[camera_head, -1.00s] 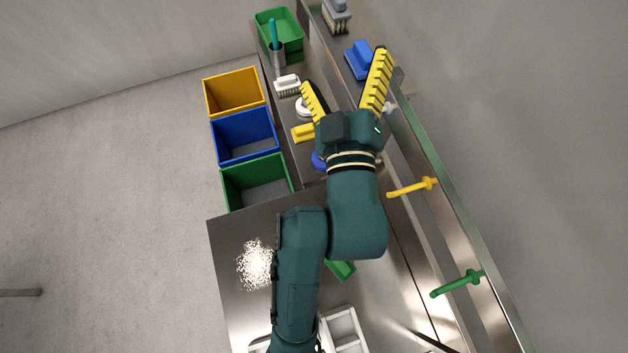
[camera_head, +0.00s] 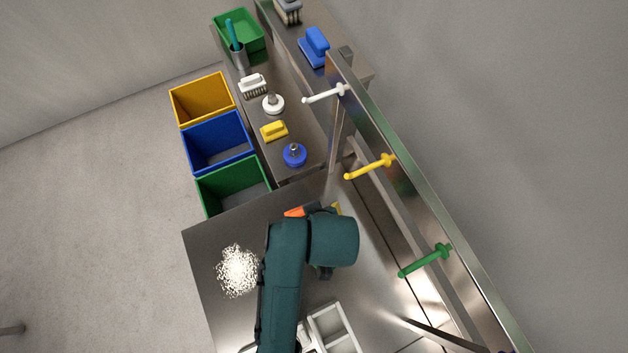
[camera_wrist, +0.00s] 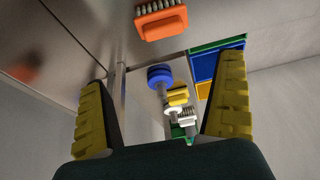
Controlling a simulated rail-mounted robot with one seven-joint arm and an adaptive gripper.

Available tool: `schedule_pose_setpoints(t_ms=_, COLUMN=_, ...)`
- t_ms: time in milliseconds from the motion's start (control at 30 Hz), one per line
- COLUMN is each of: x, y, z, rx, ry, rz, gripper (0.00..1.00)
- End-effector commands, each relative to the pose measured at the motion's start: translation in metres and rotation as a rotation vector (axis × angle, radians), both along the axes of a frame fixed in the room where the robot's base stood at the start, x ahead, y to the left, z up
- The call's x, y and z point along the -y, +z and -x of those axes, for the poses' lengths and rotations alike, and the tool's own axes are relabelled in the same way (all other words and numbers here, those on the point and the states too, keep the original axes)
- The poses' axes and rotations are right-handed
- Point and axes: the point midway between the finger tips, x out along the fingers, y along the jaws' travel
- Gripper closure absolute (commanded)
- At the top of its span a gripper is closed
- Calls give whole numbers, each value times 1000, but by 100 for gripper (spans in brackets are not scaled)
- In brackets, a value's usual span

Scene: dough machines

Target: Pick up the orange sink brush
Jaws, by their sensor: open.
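The orange sink brush (camera_wrist: 160,24) shows at the top of the wrist view, its pale bristles along its upper edge, on the metal counter. In the head view only a small orange part of it (camera_head: 295,212) shows beside my arm; the rest is hidden. My gripper (camera_wrist: 160,110) is open and empty, with its yellow ribbed fingers wide apart. The brush lies beyond the fingertips and apart from them. In the head view my arm hides most of the gripper, and only a bit of yellow shows.
A blue-based round brush (camera_head: 294,155), a yellow brush (camera_head: 274,131) and white brushes stand on the side counter. Green (camera_head: 233,186), blue (camera_head: 218,141) and yellow bins sit left of it. A rail with hooks (camera_head: 370,167) runs along the right. White grains (camera_head: 237,270) lie on the counter.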

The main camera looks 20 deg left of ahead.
Motion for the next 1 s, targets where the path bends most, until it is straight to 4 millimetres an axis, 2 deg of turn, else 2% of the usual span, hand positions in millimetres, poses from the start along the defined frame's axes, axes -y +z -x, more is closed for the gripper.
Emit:
schedule_pose_setpoints(t_ms=400, x=-25, y=-86, z=-26, rx=4, ry=6, rz=0, gripper=0)
schedule_pose_setpoints(t_ms=633, x=-32, y=-109, z=-32, rx=6, ry=4, rz=-1, gripper=0)
schedule_pose_setpoints(t_ms=833, x=-43, y=-143, z=-37, rx=6, ry=4, rz=-1, gripper=0)
schedule_pose_setpoints(t_ms=1000, x=-45, y=-150, z=-40, rx=8, ry=3, rz=-1, gripper=0)
